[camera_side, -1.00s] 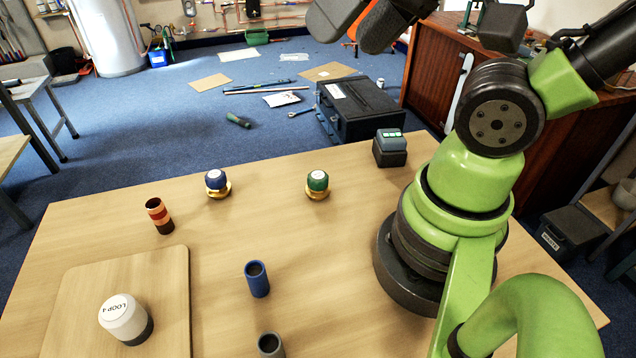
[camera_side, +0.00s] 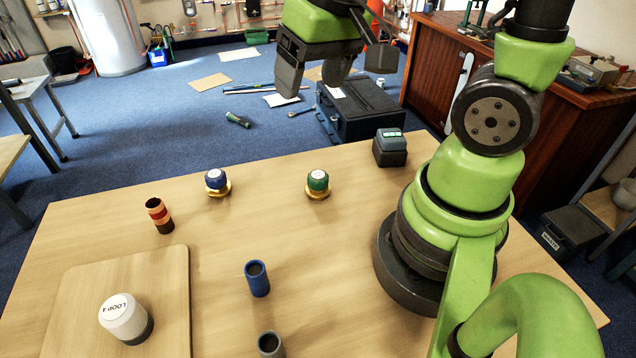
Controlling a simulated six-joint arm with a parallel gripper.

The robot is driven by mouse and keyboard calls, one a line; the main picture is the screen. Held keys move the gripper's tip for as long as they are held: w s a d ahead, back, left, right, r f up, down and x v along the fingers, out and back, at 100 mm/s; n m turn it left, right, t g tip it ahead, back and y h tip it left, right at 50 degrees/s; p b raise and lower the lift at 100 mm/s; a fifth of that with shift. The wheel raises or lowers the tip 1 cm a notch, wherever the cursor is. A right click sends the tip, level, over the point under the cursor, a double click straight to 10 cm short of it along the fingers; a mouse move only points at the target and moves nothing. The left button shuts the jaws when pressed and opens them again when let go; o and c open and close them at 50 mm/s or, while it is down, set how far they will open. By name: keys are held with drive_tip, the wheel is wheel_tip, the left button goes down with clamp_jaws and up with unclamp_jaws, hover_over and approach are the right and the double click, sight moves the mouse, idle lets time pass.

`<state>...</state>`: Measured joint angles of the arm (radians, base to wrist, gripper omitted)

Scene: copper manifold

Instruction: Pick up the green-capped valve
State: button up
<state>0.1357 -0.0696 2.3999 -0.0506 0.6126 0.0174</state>
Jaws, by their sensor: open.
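The green-capped valve (camera_side: 318,184) stands upright on the table, with a white label on its cap and a brass base. A blue-capped valve (camera_side: 217,182) of like shape stands to its left. My gripper (camera_side: 313,88) is open and empty, high above the far part of the table. It points downward, with its two dark fingers apart. In the picture it lies above the green-capped valve, clear of it.
A banded brown-red cylinder (camera_side: 159,215), a blue tube (camera_side: 257,279) and a grey tube (camera_side: 270,344) stand on the table (camera_side: 380,165). A white "LOOP 4" cylinder (camera_side: 125,318) stands on a board (camera_side: 165,280). A dark device (camera_side: 390,147) sits at the far right edge.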

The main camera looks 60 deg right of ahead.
wheel_tip(320, 180, down, 8)
drive_tip(key=w+d+g, duration=0.1)
drive_tip(key=d+g, duration=0.2)
hover_over(318, 174)
wheel_tip(318, 174, down, 7)
drive_tip(key=shift+s+f, duration=0.1)
drive_tip(key=shift+f, duration=3.1)
drive_tip(key=c, duration=0.9)
drive_tip(key=shift+r, duration=0.1)
